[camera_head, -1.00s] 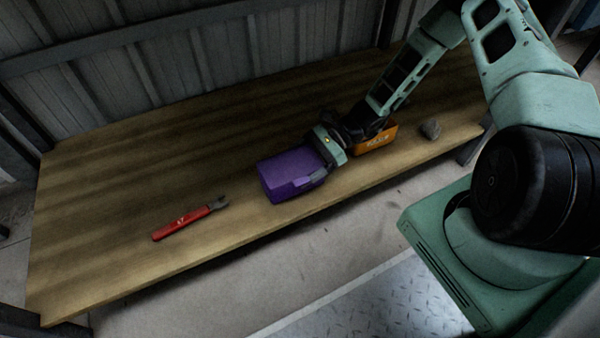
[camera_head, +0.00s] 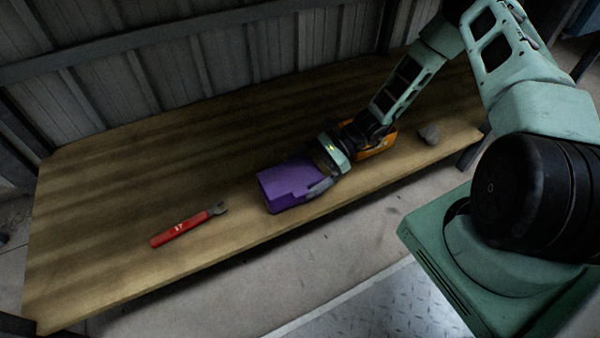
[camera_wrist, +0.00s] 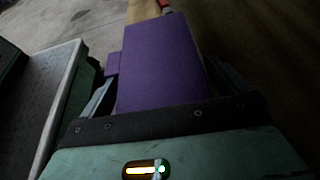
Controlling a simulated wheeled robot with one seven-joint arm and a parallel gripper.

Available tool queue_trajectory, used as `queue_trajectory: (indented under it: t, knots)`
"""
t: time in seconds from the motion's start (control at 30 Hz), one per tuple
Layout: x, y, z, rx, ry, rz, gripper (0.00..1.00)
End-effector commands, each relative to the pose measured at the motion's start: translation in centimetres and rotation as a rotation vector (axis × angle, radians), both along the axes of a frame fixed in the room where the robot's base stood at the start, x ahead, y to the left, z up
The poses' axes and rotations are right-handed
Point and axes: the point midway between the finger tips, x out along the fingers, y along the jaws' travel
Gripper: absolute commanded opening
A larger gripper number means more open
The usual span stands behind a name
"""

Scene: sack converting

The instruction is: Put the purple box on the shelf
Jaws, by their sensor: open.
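The purple box (camera_head: 287,185) lies on the wooden shelf (camera_head: 120,185), near its front edge. It also fills the middle of the wrist view (camera_wrist: 160,62), where a small purple piece juts out at its left side. My gripper (camera_head: 316,176) is open, with its fingers on either side of the box's near end. In the wrist view my gripper (camera_wrist: 160,95) has one finger at the left of the box and one at the right. Whether the fingers touch the box I cannot tell.
A red-handled tool (camera_head: 185,228) lies left of the box. An orange box (camera_head: 378,149) is partly hidden behind my arm, and a grey stone-like lump (camera_head: 429,134) lies right of it. A corrugated wall stands behind. The left and back of the shelf are clear.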

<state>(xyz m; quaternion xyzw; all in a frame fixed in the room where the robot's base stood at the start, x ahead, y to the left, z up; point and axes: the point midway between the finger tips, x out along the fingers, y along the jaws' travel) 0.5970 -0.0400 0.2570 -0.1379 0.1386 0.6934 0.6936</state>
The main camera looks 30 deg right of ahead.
Motion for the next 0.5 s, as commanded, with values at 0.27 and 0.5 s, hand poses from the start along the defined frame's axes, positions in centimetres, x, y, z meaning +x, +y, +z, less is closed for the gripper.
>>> queue_trajectory:
  t: [0.27, 0.5]
  knots:
    - [0.1, -5.5, 3.0, -0.002, -0.001, -0.003, 1.00]
    - [0.1, -8.9, 4.0, -0.001, -0.001, -0.001, 1.00]
